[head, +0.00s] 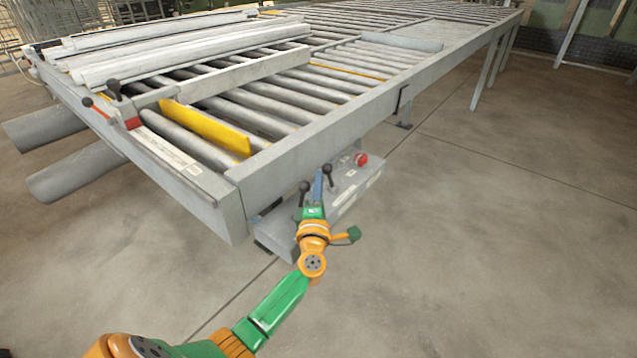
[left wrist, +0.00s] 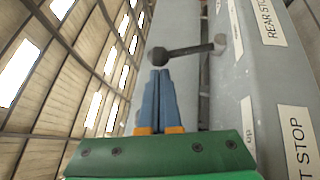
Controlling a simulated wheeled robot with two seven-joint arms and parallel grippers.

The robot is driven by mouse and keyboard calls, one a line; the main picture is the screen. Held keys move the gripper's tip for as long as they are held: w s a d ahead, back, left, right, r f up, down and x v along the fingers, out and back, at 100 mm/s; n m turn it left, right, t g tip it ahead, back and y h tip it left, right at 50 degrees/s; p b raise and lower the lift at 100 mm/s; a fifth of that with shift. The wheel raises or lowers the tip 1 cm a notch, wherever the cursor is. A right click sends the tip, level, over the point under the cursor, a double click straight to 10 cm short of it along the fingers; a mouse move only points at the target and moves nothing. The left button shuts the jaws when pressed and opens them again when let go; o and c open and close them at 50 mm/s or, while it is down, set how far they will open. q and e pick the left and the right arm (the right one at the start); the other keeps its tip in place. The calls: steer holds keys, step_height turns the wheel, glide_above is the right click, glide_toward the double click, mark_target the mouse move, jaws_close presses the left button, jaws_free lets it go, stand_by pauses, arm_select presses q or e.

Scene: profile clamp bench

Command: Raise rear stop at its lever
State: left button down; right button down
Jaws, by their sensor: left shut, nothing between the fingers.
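My left gripper (head: 318,175) is shut and empty at the control box (head: 345,192) beside the roller table. Two black-knobbed levers show there in the head view: a nearer one (head: 303,188) and a farther one (head: 327,169), close to my fingertips. In the left wrist view, a lever with a round black knob (left wrist: 160,56) stands just beyond my shut blue fingertips (left wrist: 161,72). Its rod runs right to the box, near the label "REAR STOP" (left wrist: 270,20). Whether the fingertips touch the knob I cannot tell. My right gripper is out of view.
A red button (head: 361,159) sits at the box's far end. The roller table (head: 300,140) stands behind it, with a yellow plate (head: 205,127) across the rollers and pale profiles (head: 190,50) at the back left. A partly cut "T STOP" label (left wrist: 297,140) is nearer. Floor at right is clear.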

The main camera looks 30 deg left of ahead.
mark_target(325, 167)
arm_select(q)
steer(key=shift+w+r+p, duration=0.15)
steer(key=shift+r+p, duration=0.25)
steer(key=shift+p, duration=0.45)
steer(key=shift+w+r+m+g+p, duration=0.25)
steer(key=shift+g+p, duration=0.25)
steer(key=shift+p, duration=0.3)
steer(key=shift+w+r+p, duration=0.2)
steer(key=shift+w+p, duration=0.1)
steer(key=shift+p, duration=0.35)
steer(key=shift+w+d+r, duration=0.1)
steer(key=shift+w+r, duration=0.05)
steer(key=shift+w, duration=0.35)
steer(key=shift+w+d+r, duration=0.1)
steer(key=shift+w+r, duration=0.1)
steer(key=shift+w, duration=0.4)
steer(key=shift+w+d+r, duration=0.1)
steer(key=shift+w+r, duration=0.05)
steer(key=shift+w, duration=0.45)
steer(key=shift+w+r+b, duration=0.15)
steer(key=shift+w+b, duration=0.25)
steer(key=shift+w, duration=0.4)
steer(key=shift+r, duration=0.1)
